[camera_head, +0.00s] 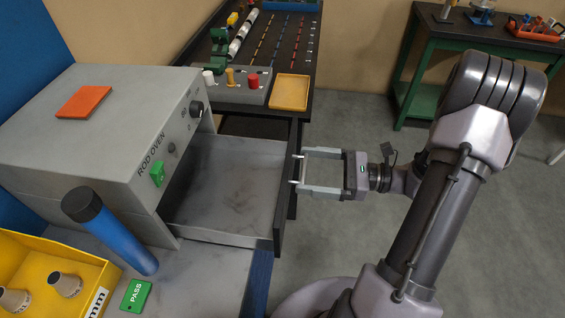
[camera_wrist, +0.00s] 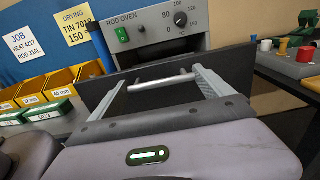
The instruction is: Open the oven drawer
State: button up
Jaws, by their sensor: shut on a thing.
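The grey rod oven (camera_head: 120,125) stands on the bench at the left, with a green switch and a dial on its front. Its drawer (camera_head: 225,185) is pulled out to the right, and the inside is empty with dark smudges. The drawer's dark front panel also shows in the wrist view (camera_wrist: 235,68). My gripper (camera_head: 299,170) is at the outer face of that panel. Its two fingers are spread wide along the light bar handle (camera_wrist: 162,83) and are shut on it, one finger at each end.
An orange plate (camera_head: 84,102) lies on the oven. A dark table with a yellow tray (camera_head: 289,92) stands behind the drawer. Grey floor (camera_head: 330,235) is clear to the right.

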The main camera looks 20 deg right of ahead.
jog(key=shift+v, duration=1.35)
jog(key=o, duration=1.8)
jog(key=p+v, duration=0.4)
jog(key=v, duration=1.3)
jog(key=shift+d, duration=0.15)
jog(key=shift+s, duration=0.1)
